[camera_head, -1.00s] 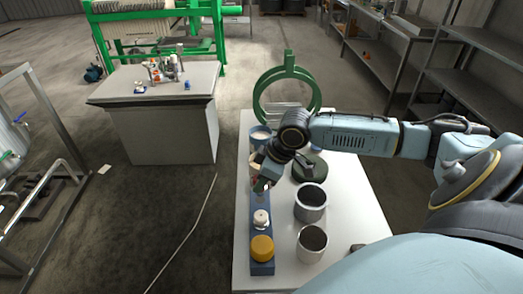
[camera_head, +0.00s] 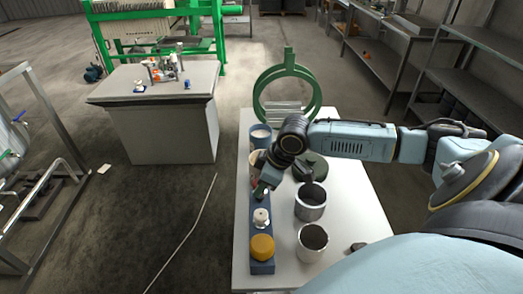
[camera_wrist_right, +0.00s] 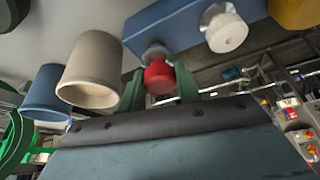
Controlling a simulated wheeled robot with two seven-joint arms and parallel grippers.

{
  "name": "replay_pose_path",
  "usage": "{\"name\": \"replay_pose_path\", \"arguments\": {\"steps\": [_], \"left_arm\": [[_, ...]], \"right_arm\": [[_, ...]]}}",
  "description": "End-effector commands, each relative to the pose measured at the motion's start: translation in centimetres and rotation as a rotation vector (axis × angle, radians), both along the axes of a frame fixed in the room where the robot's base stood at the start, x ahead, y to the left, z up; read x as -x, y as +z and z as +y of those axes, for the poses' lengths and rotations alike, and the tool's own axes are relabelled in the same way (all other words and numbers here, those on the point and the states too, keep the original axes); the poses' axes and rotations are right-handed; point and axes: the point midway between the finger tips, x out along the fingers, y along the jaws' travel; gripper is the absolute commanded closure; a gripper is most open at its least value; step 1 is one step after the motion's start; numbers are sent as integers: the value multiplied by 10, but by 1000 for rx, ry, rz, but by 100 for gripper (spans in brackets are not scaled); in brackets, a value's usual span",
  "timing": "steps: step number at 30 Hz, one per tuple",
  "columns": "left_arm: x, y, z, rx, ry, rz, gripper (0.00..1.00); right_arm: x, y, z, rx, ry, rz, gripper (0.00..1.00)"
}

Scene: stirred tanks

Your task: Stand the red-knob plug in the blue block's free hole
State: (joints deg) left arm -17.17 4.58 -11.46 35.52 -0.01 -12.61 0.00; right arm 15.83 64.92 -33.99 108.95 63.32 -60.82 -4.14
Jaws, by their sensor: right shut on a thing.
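The blue block (camera_head: 262,267) lies along the left side of the white table; it also shows at the top of the right wrist view (camera_wrist_right: 165,25). It carries a white-knob plug (camera_head: 261,217) and a yellow-knob plug (camera_head: 262,247). My right gripper (camera_head: 261,190) is over the block's far part. In the right wrist view its green fingers are shut on the red-knob plug (camera_wrist_right: 158,77). The plug's pale body meets the block's edge in that view; I cannot tell whether it is in a hole. The free hole is hidden. My left gripper is not in view.
A beige cup (camera_wrist_right: 92,70) and a blue cup (camera_wrist_right: 47,92) stand beyond the block. Two grey cylinders (camera_head: 311,203) (camera_head: 312,240) stand to its right. A green ring stand (camera_head: 287,85) is at the table's far end. The table's right side is mostly clear.

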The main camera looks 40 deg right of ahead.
Motion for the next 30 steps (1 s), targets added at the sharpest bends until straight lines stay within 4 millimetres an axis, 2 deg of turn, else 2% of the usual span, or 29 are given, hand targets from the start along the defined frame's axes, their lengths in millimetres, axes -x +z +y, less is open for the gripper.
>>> {"name": "replay_pose_path", "arguments": {"steps": [30], "left_arm": [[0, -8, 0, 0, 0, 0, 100]], "right_arm": [[0, -26, 0, -1, -1, 1, 91]]}}
